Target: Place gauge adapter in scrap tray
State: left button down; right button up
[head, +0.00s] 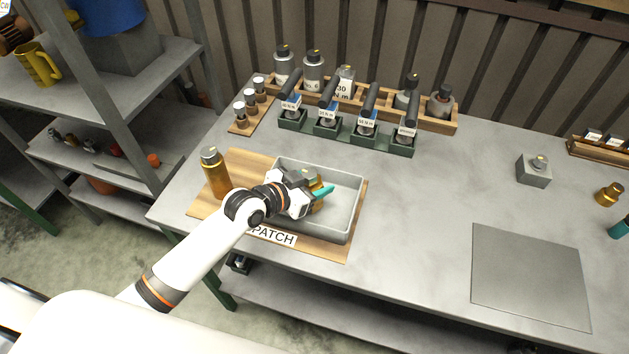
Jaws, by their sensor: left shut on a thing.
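My left gripper (312,191) reaches in over a grey open tray (345,215) and is shut on a small brass-and-teal piece (323,192). Most of this piece is hidden by the gripper, so I cannot tell for certain that it is the gauge adapter, or whether it touches the tray floor. The tray lies on a wooden board whose label is partly covered and reads "PATCH"; no scrap label shows on it. My right gripper is not in view.
A tall amber bottle (214,175) stands left of the tray. Behind are a green rack (365,142) of handled tools and a wooden rack of bottles. Right are a grey block (533,172), a flat grey plate (530,275) and a brass piece (608,194). The middle table is clear.

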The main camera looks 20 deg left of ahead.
pick_arm(q)
jog(key=c, duration=0.6)
grip_release()
jog(key=b+v, duration=0.1)
jog(key=v, duration=1.1)
jog(key=shift+r, duration=0.15)
